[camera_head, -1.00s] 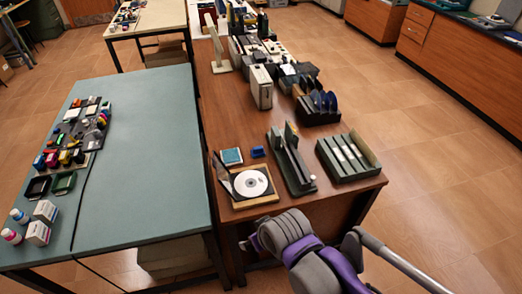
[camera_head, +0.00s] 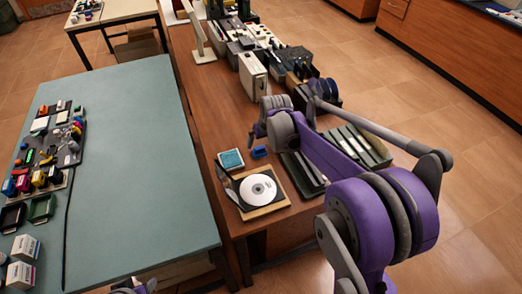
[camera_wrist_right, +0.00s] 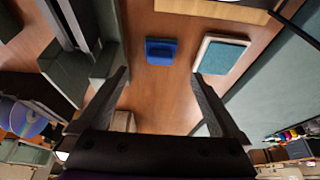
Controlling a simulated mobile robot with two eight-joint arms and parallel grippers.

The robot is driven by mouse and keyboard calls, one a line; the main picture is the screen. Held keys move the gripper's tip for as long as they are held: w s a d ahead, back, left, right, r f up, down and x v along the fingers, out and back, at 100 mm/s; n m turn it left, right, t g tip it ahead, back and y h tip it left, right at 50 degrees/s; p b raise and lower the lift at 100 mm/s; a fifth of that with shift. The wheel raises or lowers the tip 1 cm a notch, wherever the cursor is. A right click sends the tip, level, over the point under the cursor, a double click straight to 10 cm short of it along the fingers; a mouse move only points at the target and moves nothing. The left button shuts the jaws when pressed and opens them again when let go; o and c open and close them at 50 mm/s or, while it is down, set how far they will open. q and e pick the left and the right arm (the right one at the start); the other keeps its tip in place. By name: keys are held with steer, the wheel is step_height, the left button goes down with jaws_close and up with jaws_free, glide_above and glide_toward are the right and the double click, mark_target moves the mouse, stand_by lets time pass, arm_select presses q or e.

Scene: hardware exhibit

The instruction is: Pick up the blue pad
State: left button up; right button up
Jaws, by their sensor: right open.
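A small bright blue pad (camera_head: 259,152) lies on the brown wooden table, and it also shows in the right wrist view (camera_wrist_right: 161,51). Beside it is a flat teal square with a pale border (camera_head: 231,159), also in the right wrist view (camera_wrist_right: 222,55). My right gripper (camera_head: 258,131) is above the table close to the blue pad. In the right wrist view its two fingers (camera_wrist_right: 160,76) are apart and empty, with the blue pad beyond the gap between them.
A disc in an open case (camera_head: 257,189) lies near the table's front edge. Dark green racks (camera_head: 357,147) stand to the right, partly behind my right arm. A beige box (camera_head: 253,75) stands farther back. A green table (camera_head: 130,160) is on the left.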

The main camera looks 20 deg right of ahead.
mark_target(260, 147)
steer(key=x, duration=0.8)
steer(key=shift+w, duration=0.1)
steer(key=shift+r, duration=0.1)
steer(key=shift+c, duration=0.2)
steer(key=c, duration=1.5)
step_height(260, 147, up, 10)
steer(key=shift+p, duration=0.3)
